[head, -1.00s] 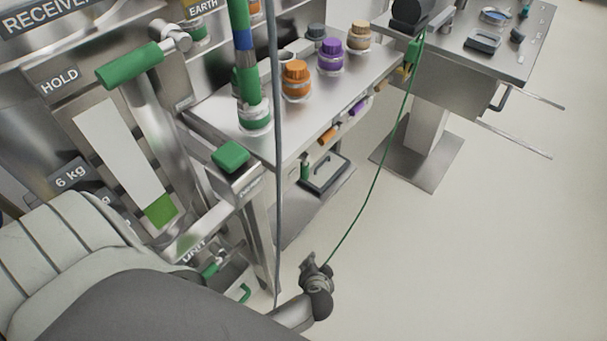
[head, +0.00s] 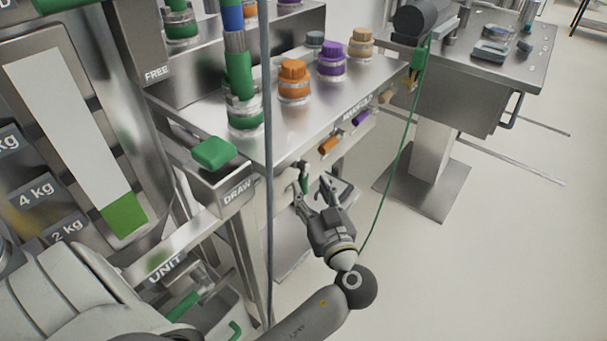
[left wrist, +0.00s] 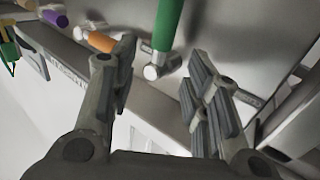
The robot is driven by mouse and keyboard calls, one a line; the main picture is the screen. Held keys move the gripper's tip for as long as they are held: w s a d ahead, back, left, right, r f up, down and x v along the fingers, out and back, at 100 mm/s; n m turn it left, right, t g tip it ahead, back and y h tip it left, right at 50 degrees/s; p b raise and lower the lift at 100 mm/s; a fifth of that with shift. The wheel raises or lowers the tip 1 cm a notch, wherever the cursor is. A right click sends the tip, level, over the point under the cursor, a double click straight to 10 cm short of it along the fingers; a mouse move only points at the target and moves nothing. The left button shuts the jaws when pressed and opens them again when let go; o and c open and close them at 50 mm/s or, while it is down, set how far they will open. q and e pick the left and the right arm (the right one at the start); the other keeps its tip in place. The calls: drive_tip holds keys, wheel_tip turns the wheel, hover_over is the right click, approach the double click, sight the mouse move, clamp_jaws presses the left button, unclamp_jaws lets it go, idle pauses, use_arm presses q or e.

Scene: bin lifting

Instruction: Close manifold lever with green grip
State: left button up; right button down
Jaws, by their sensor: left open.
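The manifold (head: 352,112) is a steel bench front with a row of coloured lever grips under its top edge. The lever with the green grip (head: 304,177) hangs at the near end, partly hidden by my left gripper. In the left wrist view the green grip (left wrist: 168,24) lies ahead, with its metal end between the lines of the two fingers. My left gripper (head: 312,187) is open and empty just in front of the green grip; its fingers (left wrist: 160,62) stand on either side, contact not visible. My right gripper is not in view.
Orange (head: 330,145), purple (head: 361,118) and tan grips follow along the manifold. A green DRAW handle (head: 214,152) stands left of my gripper. A grey vertical hose (head: 267,150) and a thin green cable (head: 400,160) hang close by.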

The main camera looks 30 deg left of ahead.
sight(305, 178)
use_arm(q)
drive_tip(key=x, duration=0.6)
drive_tip(key=shift+w+a, duration=0.15)
drive_tip(key=shift+a, duration=0.05)
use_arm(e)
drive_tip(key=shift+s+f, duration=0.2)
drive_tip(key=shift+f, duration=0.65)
use_arm(q)
clamp_jaws()
